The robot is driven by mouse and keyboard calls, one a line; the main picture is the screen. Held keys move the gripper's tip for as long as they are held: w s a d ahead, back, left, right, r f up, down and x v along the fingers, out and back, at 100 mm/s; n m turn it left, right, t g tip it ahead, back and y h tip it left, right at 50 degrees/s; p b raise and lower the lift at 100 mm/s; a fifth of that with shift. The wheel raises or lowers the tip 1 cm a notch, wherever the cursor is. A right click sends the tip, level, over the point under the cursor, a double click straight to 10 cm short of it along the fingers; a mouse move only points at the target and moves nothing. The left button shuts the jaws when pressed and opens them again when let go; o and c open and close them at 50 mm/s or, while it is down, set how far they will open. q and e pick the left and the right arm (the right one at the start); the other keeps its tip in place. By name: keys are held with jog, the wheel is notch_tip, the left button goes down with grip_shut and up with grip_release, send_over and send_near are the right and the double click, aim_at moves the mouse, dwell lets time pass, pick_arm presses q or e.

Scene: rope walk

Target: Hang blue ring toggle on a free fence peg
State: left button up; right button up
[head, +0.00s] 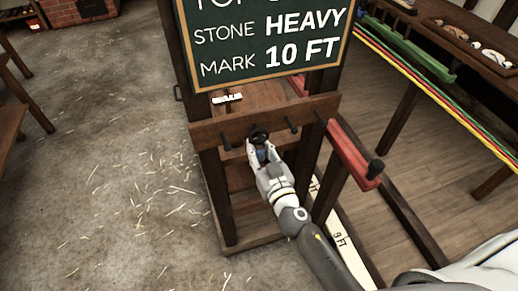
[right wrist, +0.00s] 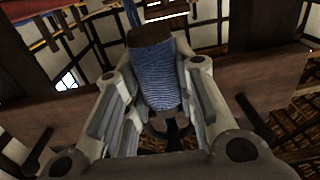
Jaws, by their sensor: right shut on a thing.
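The blue ring toggle has a blue wound body (right wrist: 157,75) with a dark brown end, and a dark ring (head: 259,134) at the top in the head view. My right gripper (head: 259,152) is shut on the blue body, in front of the wooden fence rail (head: 212,133). Black pegs stick out of the rail: a left peg (head: 225,143), a right peg (head: 291,124) and a far right peg (head: 320,117). The ring is at the rail between the left and right pegs. I cannot tell whether it is around a peg there. My left gripper is out of view.
A green chalkboard (head: 262,45) hangs just above the rail. A red beam (head: 350,155) with a dark knob juts out at the right. Colored ropes (head: 440,95) run along a bench at the far right. The straw-strewn floor (head: 110,150) at the left is open.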

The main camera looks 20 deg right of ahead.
jog(key=o, duration=1.1)
jog(key=s, duration=0.7)
jog(key=shift+s+d, duration=0.25)
jog(key=shift+d, duration=0.05)
jog(key=s+f+g, duration=0.3)
jog(key=f, duration=0.8)
jog(key=s+f+g, duration=0.2)
jog(key=s+f, duration=0.2)
jog(key=f, duration=0.7)
jog(key=s+f+g, duration=0.3)
jog(key=f, duration=0.7)
jog(key=s+d+f+g, duration=0.2)
jog(key=s+f, duration=0.4)
jog(key=s, duration=0.3)
jog(key=s+d+f+n+g, duration=0.1)
jog(key=s+d+f+g, duration=0.2)
jog(key=s+f, duration=0.4)
jog(key=s+d+f+g+h, duration=0.1)
jog(key=s+d+f+g, duration=0.2)
jog(key=s, duration=0.9)
notch_tip(320, 180, down, 3)
jog(key=shift+s+f+n+g, duration=0.15)
jog(key=shift+n+g, duration=0.15)
jog(key=shift+g, duration=0.2)
